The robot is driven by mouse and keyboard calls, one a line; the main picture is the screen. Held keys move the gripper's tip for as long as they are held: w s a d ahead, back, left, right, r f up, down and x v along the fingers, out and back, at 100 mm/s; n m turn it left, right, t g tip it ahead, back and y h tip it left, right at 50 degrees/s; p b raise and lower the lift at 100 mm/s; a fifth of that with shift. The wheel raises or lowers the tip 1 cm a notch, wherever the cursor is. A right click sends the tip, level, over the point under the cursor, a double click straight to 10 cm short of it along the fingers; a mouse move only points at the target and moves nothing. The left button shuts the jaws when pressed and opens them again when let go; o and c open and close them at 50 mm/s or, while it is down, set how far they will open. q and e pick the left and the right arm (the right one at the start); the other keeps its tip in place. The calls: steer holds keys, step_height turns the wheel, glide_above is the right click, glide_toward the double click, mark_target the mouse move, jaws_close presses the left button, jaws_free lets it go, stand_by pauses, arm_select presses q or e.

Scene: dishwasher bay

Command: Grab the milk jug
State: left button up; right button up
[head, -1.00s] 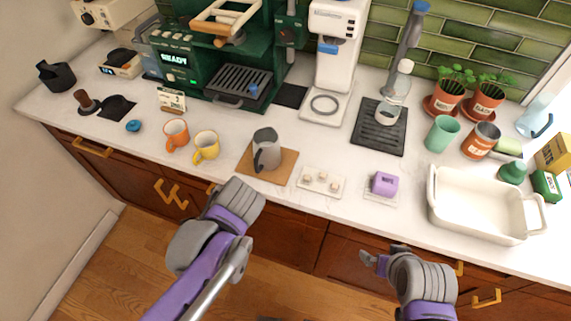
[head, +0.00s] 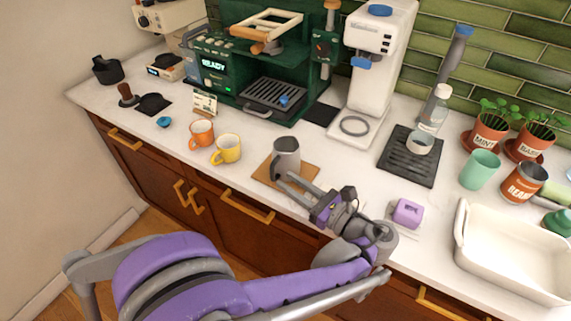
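The milk jug (head: 287,152) is a grey metal pitcher standing upright on a brown board (head: 262,172) near the counter's front edge. My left gripper (head: 283,180) reaches in from the lower right of the jug, its fingers pointing left at the jug's lower front. The two fingers look parted, with a gap between them. The fingertips overlap the jug's handle side in the picture; I cannot tell whether they touch it. The jug's lower front and handle are partly hidden by the fingers. My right gripper is out of view.
An orange mug (head: 201,133) and a yellow mug (head: 227,149) stand left of the board. A purple block (head: 407,213) and a white basin (head: 510,250) are to the right. The green espresso machine (head: 262,70) and white grinder (head: 375,60) stand behind.

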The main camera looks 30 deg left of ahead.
mark_target(272, 170)
arm_select(q)
steer(key=x, duration=0.6)
steer(key=shift+s+a, duration=0.1)
steer(key=shift+s, duration=0.05)
jaws_close()
stand_by(1.3)
